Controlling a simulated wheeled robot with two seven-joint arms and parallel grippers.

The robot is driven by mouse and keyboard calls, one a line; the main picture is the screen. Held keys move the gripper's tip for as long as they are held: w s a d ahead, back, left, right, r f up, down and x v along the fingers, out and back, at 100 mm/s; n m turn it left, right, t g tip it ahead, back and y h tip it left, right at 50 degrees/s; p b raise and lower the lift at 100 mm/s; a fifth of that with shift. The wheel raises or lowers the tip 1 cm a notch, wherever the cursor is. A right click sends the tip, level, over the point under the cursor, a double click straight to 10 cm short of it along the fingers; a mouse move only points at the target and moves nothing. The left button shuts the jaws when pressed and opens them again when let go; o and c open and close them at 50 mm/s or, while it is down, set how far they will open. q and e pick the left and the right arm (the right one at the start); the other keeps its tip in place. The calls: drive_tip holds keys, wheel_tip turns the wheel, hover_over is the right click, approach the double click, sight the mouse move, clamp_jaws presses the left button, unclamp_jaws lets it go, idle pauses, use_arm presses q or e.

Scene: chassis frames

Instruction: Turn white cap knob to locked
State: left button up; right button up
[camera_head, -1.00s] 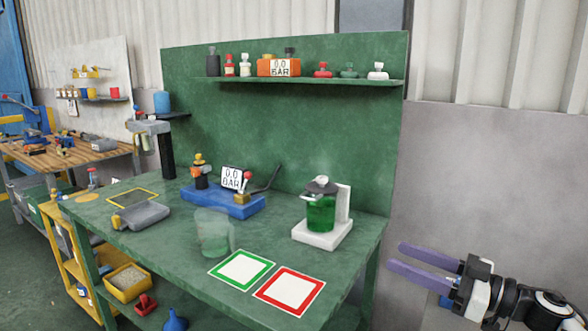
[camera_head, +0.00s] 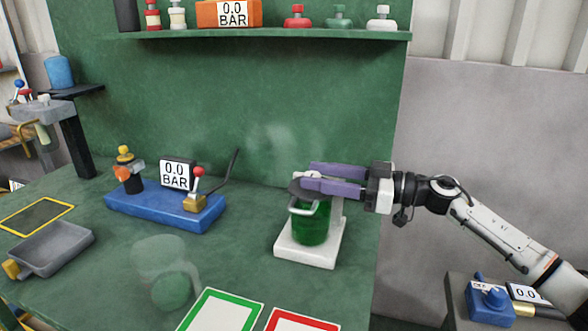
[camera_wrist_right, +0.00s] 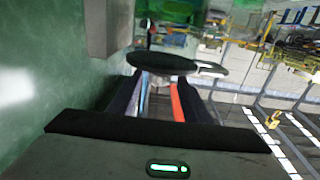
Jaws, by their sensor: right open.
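A green vessel (camera_head: 311,228) with a dark lid (camera_head: 296,188) and a small whitish knob (camera_head: 311,175) on top stands on a white base (camera_head: 303,255). My right gripper (camera_head: 308,177) is open, its two purple fingers level with the lid, one on each side of the knob. Whether they touch it I cannot tell. In the right wrist view the dark lid (camera_wrist_right: 165,62) lies beyond the fingertips, with a pale part under it. The fingers hide part of the lid. My left gripper is out of view.
A blue base (camera_head: 165,212) with a gauge and lever stands to the left, near a grey tray (camera_head: 55,248). A translucent vessel (camera_head: 165,262) stands at the front. Green-framed (camera_head: 215,318) and red-framed (camera_head: 300,322) squares lie in front. A shelf (camera_head: 250,36) holds several bottles, one white-topped (camera_head: 382,18).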

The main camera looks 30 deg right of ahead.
sight(295, 183)
drive_tip(key=shift+p+x, duration=0.35)
drive_tip(key=shift+x, duration=2.45)
drive_tip(key=shift+c, duration=0.3)
drive_tip(key=c, duration=1)
